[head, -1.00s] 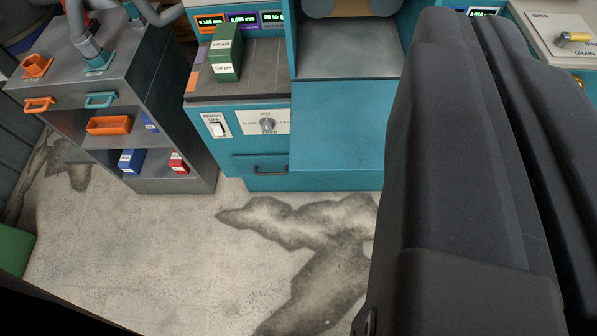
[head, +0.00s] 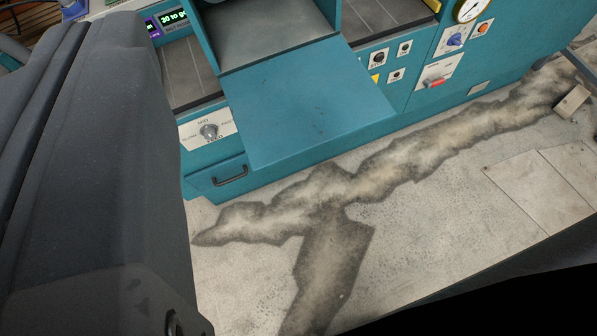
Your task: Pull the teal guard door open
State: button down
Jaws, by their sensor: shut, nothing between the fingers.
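A teal machine (head: 405,115) stands across the upper part of the head view. A flat, plain teal panel (head: 315,105) juts out from its front below an open grey-floored bay (head: 265,35). I cannot tell whether this panel is the guard door. A dark bar handle (head: 230,178) sits on a low teal front to its left, and that front looks closed. A large dark part of my own arm fills the left of the view and hides the machine's left end. My gripper's fingers do not show.
A knob plate (head: 208,131) sits above the handle. Buttons, a red switch (head: 437,83) and a gauge (head: 468,9) are on the right of the machine. The stained floor (head: 420,230) in front is mostly clear. A small tan block (head: 572,102) lies at far right.

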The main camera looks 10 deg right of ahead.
jog(key=w+d+f+m+g+b, duration=0.1)
jog(key=w+d+f+m, duration=0.25)
jog(key=f, duration=0.45)
jog(key=w+d+f+m+y, duration=0.1)
jog(key=w+d+f+m, duration=0.2)
jog(key=f+m, duration=0.35)
jog(key=w+d+f+m+g+b, duration=0.1)
jog(key=w+d+f+m, duration=0.2)
jog(key=f, duration=0.7)
jog(key=d+f+m+t+b, duration=0.1)
jog(key=d+f+m, duration=0.1)
jog(key=f+m, duration=0.9)
jog(key=d+f+m+b, duration=0.1)
jog(key=d+f+m, duration=0.1)
jog(key=f+m, duration=0.85)
jog(key=w+b, duration=0.3)
jog(key=w, duration=0.5)
jog(key=shift+w+a+f+n+h, duration=0.25)
jog(key=shift+a+f+n+h, duration=0.05)
jog(key=shift+f+n, duration=0.15)
